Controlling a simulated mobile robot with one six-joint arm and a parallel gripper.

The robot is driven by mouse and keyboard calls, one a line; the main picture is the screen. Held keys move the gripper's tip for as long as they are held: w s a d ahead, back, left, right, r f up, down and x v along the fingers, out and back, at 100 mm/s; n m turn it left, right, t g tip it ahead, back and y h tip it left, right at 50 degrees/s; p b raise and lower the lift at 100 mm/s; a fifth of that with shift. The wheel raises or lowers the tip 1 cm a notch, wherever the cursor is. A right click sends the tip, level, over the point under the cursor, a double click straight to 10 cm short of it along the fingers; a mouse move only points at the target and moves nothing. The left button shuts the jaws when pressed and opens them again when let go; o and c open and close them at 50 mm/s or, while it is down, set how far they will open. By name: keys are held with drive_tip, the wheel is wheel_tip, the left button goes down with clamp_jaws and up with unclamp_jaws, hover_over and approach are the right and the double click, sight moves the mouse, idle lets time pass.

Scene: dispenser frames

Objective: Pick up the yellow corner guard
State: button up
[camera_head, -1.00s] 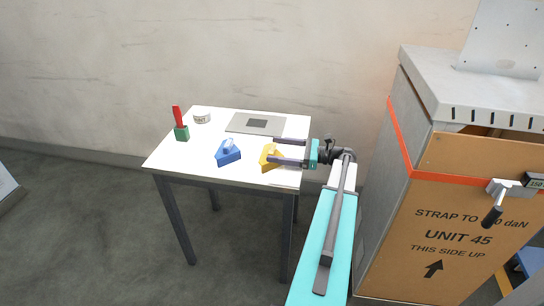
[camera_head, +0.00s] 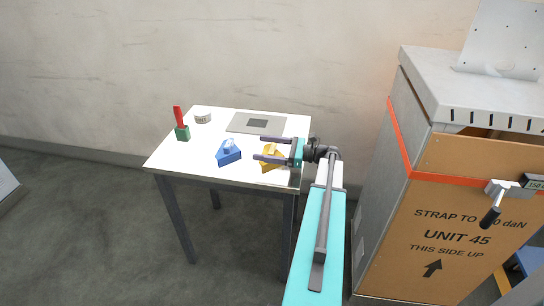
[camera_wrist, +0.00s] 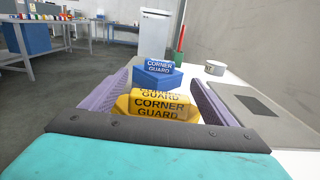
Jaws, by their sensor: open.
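The yellow corner guard (camera_head: 271,159) sits on the white table (camera_head: 200,167) near its right front part. In the wrist view the yellow corner guard (camera_wrist: 158,105) lies between the two fingers, with its lettering facing me. My gripper (camera_head: 259,148) is open, with its fingers pointing left on either side of the yellow guard; I see no grip on it. The fingers also show in the wrist view (camera_wrist: 158,84). A blue corner guard (camera_head: 229,153) stands to the left of the yellow one, just beyond the fingertips; it also shows in the wrist view (camera_wrist: 156,75).
A grey plate (camera_head: 256,123) lies at the table's back. A red-handled tool in a green block (camera_head: 182,130) and a white round tin (camera_head: 203,117) stand at the left. A large strapped crate (camera_head: 440,215) stands to the right of the table.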

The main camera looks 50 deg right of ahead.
idle(0.5)
drive_tip(key=c, duration=1.1)
drive_tip(key=shift+r, duration=0.15)
drive_tip(key=shift+s+r+b, duration=0.15)
drive_tip(key=shift+r+b, duration=0.15)
drive_tip(key=shift+r, duration=1.4)
drive_tip(key=s+d, duration=0.1)
drive_tip(key=s, duration=0.4)
drive_tip(key=s+d+r+b, duration=0.1)
drive_tip(key=s+d, duration=0.1)
drive_tip(key=s, duration=0.3)
drive_tip(key=s+d, duration=0.1)
drive_tip(key=s, duration=0.4)
drive_tip(key=shift+s+d+r, duration=0.1)
drive_tip(key=shift+d+r, duration=0.05)
